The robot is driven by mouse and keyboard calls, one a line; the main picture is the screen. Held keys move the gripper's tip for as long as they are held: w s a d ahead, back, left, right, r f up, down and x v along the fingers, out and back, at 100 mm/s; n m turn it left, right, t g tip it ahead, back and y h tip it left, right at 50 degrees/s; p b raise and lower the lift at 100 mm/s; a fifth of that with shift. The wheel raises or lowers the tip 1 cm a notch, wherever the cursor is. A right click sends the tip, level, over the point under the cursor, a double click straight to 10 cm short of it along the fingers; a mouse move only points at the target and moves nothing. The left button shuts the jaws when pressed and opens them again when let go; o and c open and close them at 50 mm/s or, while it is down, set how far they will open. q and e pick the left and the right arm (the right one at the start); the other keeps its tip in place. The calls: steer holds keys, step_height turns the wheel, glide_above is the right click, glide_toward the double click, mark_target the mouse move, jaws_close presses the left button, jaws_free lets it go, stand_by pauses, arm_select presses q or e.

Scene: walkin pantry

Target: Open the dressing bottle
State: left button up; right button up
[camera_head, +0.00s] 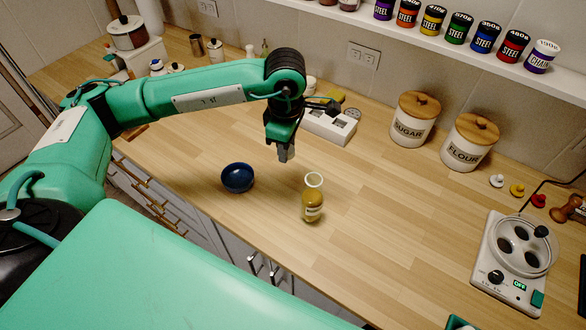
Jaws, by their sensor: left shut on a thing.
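The dressing bottle (312,206) stands upright on the wooden counter near its front edge. It holds something yellow-brown, and its top shows a white ring that looks like an open mouth. My left gripper (287,153) points down above the counter, up and to the left of the bottle in the picture and apart from it. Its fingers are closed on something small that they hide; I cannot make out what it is. No separate cap shows beside the bottle. My right gripper is not in view.
A dark blue bowl (238,178) sits left of the bottle. A white device (330,126) lies behind my left gripper. Sugar (414,122) and flour (468,145) canisters stand at the back right, and a hot-plate-like appliance (500,284) at the right. The counter right of the bottle is clear.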

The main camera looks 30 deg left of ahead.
mark_target(278, 171)
arm_select(q)
steer(key=n, duration=0.3)
steer(key=w+n, duration=0.1)
steer(key=shift+a+r+n, duration=0.3)
steer(key=shift+n, duration=0.1)
steer(key=w+a+r+n+b, duration=0.1)
steer(key=w+a+r+n, duration=0.1)
steer(key=n, duration=1.2)
steer(key=w+a+r+n+b, duration=0.1)
steer(key=a+r+n, duration=0.15)
steer(key=n, duration=1.15)
step_height(278, 171, down, 19)
steer(key=p, duration=0.5)
steer(key=shift+w+a+f, duration=0.1)
steer(key=shift+w+f, duration=0.05)
steer(key=shift+f, duration=0.35)
